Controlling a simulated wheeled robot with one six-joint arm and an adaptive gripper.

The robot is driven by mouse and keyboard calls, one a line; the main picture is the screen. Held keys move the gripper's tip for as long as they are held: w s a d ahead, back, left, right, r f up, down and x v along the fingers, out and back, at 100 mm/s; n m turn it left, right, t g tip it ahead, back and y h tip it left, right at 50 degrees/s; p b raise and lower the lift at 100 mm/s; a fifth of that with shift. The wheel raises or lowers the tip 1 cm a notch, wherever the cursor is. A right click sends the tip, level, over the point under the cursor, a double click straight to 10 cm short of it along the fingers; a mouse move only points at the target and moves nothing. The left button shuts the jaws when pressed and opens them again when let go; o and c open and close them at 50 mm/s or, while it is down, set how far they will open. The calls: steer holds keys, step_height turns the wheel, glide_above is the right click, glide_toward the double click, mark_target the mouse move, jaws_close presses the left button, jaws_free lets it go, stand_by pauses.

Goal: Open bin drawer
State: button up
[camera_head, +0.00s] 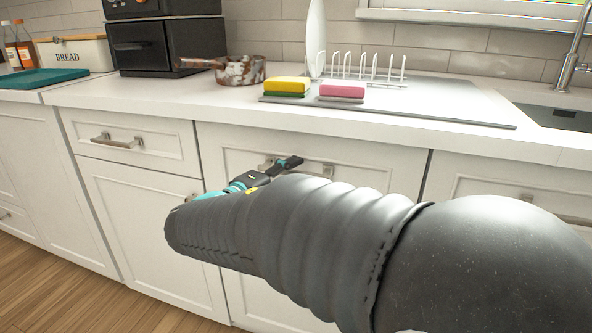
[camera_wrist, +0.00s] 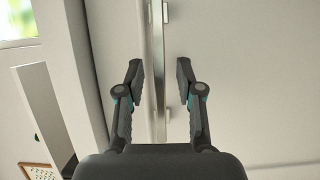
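A white panelled drawer front (camera_head: 230,140) stands under the counter in the middle of the head view and looks closed. Its metal bar handle (camera_head: 326,171) is partly hidden by my arm and gripper. In the wrist view the handle (camera_wrist: 159,65) runs up the picture between my fingers, on the white front (camera_wrist: 250,90). My gripper (camera_wrist: 158,72) is open, with one finger on each side of the bar and a visible gap to it. In the head view only one fingertip of my gripper (camera_head: 288,163) shows clearly. I cannot tell whether this front is the bin drawer.
A second drawer with a handle (camera_head: 118,141) is to the left, above a cabinet door (camera_head: 150,235). The white countertop (camera_head: 150,95) overhangs the fronts and holds a yellow sponge (camera_head: 287,85), a pink sponge (camera_head: 342,91), a pan (camera_head: 240,70) and a dish rack (camera_head: 370,68). Wooden floor (camera_head: 60,290) is clear at lower left.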

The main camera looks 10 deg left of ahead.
steer(key=shift+w+d, duration=0.2)
steer(key=shift+w, duration=0.1)
jaws_close()
